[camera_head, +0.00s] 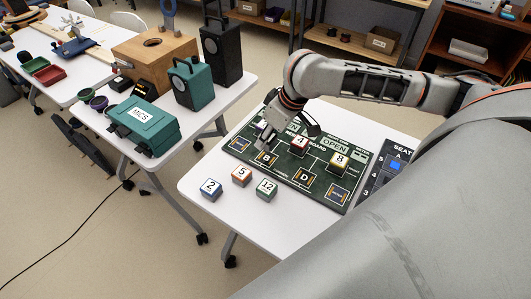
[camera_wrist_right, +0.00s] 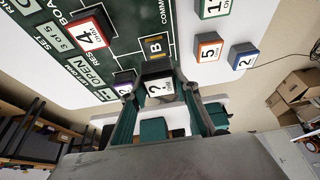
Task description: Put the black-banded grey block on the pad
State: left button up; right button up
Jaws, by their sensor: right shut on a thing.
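My right gripper (camera_head: 268,137) is over the left part of the dark green board (camera_head: 290,185). In the right wrist view its two fingers (camera_wrist_right: 160,100) are shut on a block with a dark edge and a pale face marked "?" (camera_wrist_right: 158,88); I take it for the grey block, mostly hidden in the head view. The board has printed square pads, among them a pad marked B (camera_head: 267,158) and a pad marked D (camera_head: 306,177). The B pad also shows in the wrist view (camera_wrist_right: 154,46), just beyond the held block. I cannot tell whether the block touches the board.
On the board stand a red block marked 4 (camera_head: 299,144), a yellow block marked 8 (camera_head: 339,162) and a purple block (camera_wrist_right: 124,80) close beside the gripper. Blocks marked 2 (camera_head: 211,189), 5 (camera_head: 241,176) and 12 (camera_head: 266,189) stand on the white table (camera_head: 215,220) in front.

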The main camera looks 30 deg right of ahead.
aim_at(267, 158)
jog(key=shift+f, duration=1.05)
notch_tip(267, 158, down, 4)
jog(key=shift+r+b, duration=0.2)
jog(key=shift+b, duration=0.65)
jog(key=shift+f, duration=0.2)
pick_arm(q)
jog(key=shift+w+a+r, duration=0.1)
jog(key=shift+w+a, duration=0.2)
jog(key=shift+w, duration=0.35)
pick_arm(e)
jog(key=o, duration=1.1)
pick_arm(q)
jog(key=shift+s+f, duration=0.1)
jog(key=shift+f, duration=0.1)
jog(key=shift+f, duration=0.15)
